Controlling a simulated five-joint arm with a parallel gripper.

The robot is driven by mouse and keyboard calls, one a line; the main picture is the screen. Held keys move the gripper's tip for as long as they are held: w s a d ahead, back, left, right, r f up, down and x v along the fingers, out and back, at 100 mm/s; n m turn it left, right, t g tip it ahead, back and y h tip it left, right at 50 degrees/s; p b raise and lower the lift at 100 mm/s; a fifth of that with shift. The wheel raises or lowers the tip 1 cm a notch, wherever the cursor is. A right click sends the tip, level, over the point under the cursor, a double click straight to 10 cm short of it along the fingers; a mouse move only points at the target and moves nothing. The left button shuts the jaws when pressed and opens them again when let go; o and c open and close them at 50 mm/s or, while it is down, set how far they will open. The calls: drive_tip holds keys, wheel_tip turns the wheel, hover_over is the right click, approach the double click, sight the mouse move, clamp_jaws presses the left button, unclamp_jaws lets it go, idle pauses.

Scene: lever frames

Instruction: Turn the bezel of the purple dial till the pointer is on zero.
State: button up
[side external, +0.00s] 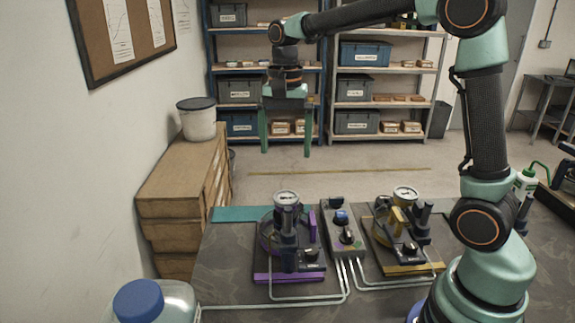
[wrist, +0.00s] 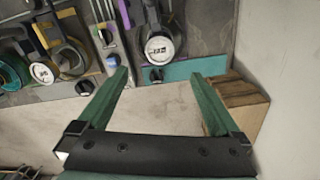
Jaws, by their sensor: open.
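My gripper (side external: 286,153) hangs fingers down above and apart from the dial. It also shows in the wrist view (wrist: 160,76), with its green fingers spread wide and nothing between them.
A similar yellow dial (side external: 405,193) stands to the right, with a grey control box (side external: 343,232) between. Posts and cables crowd the fixtures. A capped jar (side external: 150,302) is at front left. Wooden crates (side external: 183,190) stand by the wall. The air around my gripper is clear.

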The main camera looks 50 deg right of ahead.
sight(286, 197)
wheel_tip(286, 197, down, 12)
drive_tip(key=shift+r, duration=0.2)
idle(0.4)
drive_tip(key=c, duration=1.3)
